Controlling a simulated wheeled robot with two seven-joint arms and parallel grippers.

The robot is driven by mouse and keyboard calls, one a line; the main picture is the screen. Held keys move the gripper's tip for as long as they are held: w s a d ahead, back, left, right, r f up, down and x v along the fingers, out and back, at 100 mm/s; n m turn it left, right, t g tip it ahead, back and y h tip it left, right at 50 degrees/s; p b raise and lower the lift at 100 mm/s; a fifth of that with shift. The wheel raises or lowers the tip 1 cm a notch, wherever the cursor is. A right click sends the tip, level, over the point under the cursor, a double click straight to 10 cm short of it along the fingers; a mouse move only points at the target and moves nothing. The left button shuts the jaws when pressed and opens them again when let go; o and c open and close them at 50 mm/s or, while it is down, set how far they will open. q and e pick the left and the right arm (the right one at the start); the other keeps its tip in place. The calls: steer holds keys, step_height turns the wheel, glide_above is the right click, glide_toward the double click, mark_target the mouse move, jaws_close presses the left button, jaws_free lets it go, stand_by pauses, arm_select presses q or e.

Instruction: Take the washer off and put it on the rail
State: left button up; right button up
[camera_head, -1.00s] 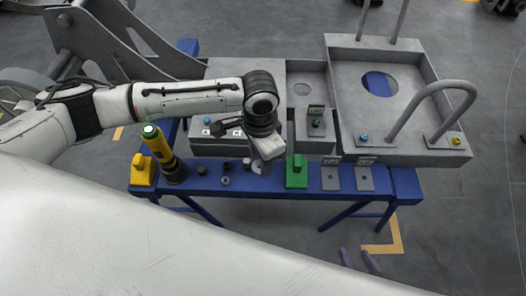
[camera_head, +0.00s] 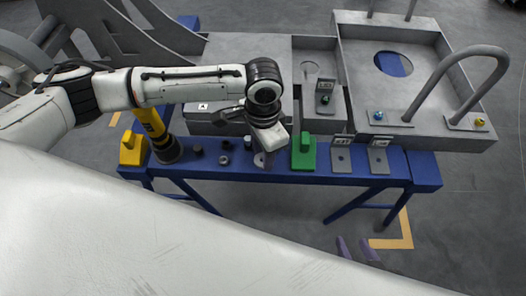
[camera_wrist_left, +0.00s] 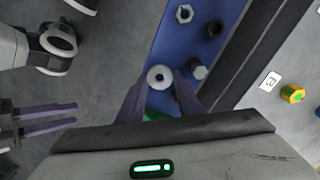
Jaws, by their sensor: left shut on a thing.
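The washer (camera_wrist_left: 158,77) is a pale ring with a dark hole, between the fingertips of my left gripper (camera_wrist_left: 162,84) in the left wrist view. My left gripper (camera_head: 264,158) is shut on it, pointing down at the front blue rail (camera_head: 225,177). In the head view the washer (camera_head: 258,160) is partly covered by the gripper. It is over the rail or touching it; I cannot tell which. My right gripper (camera_head: 357,250) shows only its purple fingers at the bottom of the head view. In the left wrist view its fingers (camera_wrist_left: 50,119) are apart and empty.
On the rail, a green block (camera_head: 303,153) stands right of my left gripper, and several small nuts and bolts lie to its left. A yellow tool (camera_head: 152,127) stands further left. Labelled grey plates (camera_head: 341,157) are to the right. The grey chassis (camera_head: 420,75) lies behind.

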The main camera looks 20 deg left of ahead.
arm_select(q)
steer(key=shift+f, duration=0.45)
steer(key=o, duration=1)
step_height(320, 180, up, 10)
steer(key=shift+r+p, duration=0.15)
steer(key=shift+p, duration=0.7)
